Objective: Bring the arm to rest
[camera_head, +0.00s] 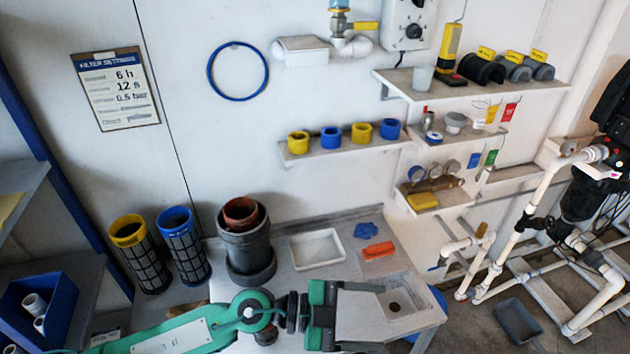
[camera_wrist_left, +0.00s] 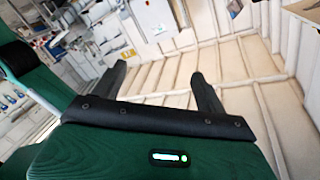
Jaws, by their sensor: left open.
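My left arm comes in from the lower left in the head view, green with black joints, and reaches right across the front of the workbench. My left gripper (camera_head: 378,318) is above the bench's right part, near the square drain opening. Its fingers are spread apart with nothing between them. In the left wrist view the two dark fingers of the gripper (camera_wrist_left: 160,85) stand wide apart and empty, with pale wall panels far behind them. My right gripper is in neither view.
The workbench (camera_head: 225,290) holds a dark pot (camera_head: 245,250), a white tray (camera_head: 317,249), an orange block (camera_head: 378,250) and a blue cloth-like item (camera_head: 366,230). Yellow and blue filter cartridges (camera_head: 140,255) (camera_head: 185,247) stand left. Shelves line the wall; white pipework (camera_head: 520,225) stands right.

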